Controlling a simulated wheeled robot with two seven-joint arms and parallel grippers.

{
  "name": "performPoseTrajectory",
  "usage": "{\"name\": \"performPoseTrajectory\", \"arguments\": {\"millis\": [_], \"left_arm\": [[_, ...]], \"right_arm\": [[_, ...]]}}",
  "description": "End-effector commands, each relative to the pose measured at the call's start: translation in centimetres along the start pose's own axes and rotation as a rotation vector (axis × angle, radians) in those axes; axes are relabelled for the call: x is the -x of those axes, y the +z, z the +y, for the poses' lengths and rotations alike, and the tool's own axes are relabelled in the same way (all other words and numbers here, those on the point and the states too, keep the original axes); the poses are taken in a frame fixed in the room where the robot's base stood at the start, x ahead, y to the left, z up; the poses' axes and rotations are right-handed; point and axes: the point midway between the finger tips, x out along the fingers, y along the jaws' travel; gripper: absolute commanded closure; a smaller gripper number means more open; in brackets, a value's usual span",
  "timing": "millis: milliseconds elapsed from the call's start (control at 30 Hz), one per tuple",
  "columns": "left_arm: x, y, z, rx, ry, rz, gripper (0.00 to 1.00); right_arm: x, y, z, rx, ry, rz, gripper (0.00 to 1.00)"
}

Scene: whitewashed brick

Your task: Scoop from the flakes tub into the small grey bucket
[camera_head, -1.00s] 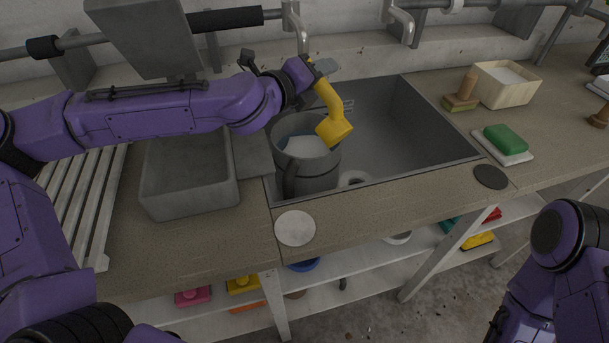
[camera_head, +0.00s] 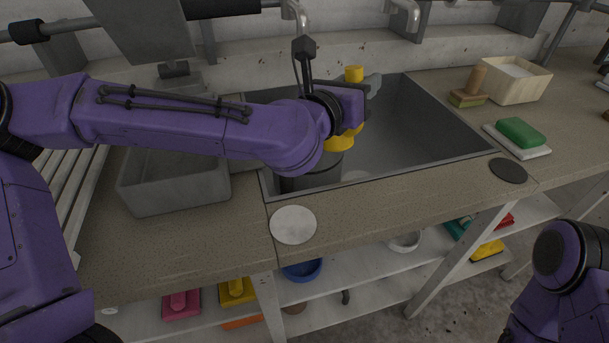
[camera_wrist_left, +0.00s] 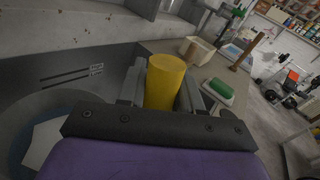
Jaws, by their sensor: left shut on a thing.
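My left gripper (camera_head: 364,92) is shut on the upright handle of a yellow scoop (camera_head: 343,140). The handle also shows between the jaws in the left wrist view (camera_wrist_left: 165,82). The scoop's lower part is at the right rim of the small grey bucket (camera_head: 312,180), mostly behind my wrist; I cannot tell whether it holds anything. The bucket stands in the sink, and my forearm covers its mouth. The wrist view shows part of it, with something blue and white inside (camera_wrist_left: 42,140). The flakes tub (camera_head: 512,88), a pale wooden box with white contents, stands at the back right.
The sink (camera_head: 420,125) is clear right of the bucket. A grey basin (camera_head: 175,190) stands on the left. A wooden-handled brush (camera_head: 470,92) and a green sponge on a white dish (camera_head: 520,132) lie on the right counter. A wall rail and taps (camera_head: 300,15) run behind.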

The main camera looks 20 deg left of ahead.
Motion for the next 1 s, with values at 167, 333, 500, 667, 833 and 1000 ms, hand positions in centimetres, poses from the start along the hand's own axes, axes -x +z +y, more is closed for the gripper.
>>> {"name": "performPoseTrajectory", "arguments": {"millis": [167,333,500,667,833,1000], "left_arm": [[0.0,0.2,0.0,0.003,0.000,0.000,1.00],[0.0,1.5,-0.3,0.003,-0.001,-0.001,1.00],[0.0,3.2,-0.6,0.005,0.000,0.000,1.00],[0.0,4.7,-0.8,0.005,0.000,0.000,1.00],[0.1,5.2,-0.9,0.005,0.000,0.000,1.00],[0.1,5.0,-0.9,0.005,0.000,0.000,1.00]], "right_arm": [[0.2,-0.1,0.0,0.000,0.000,0.000,0.54],[1.2,-0.5,0.1,0.000,0.000,0.000,0.54],[2.4,-1.0,0.2,0.000,0.000,0.000,0.54],[3.4,-1.4,0.3,0.000,0.000,0.000,0.54],[3.7,-1.5,0.3,0.000,0.000,0.000,0.54],[3.6,-1.5,0.3,0.000,0.000,0.000,0.54]]}}
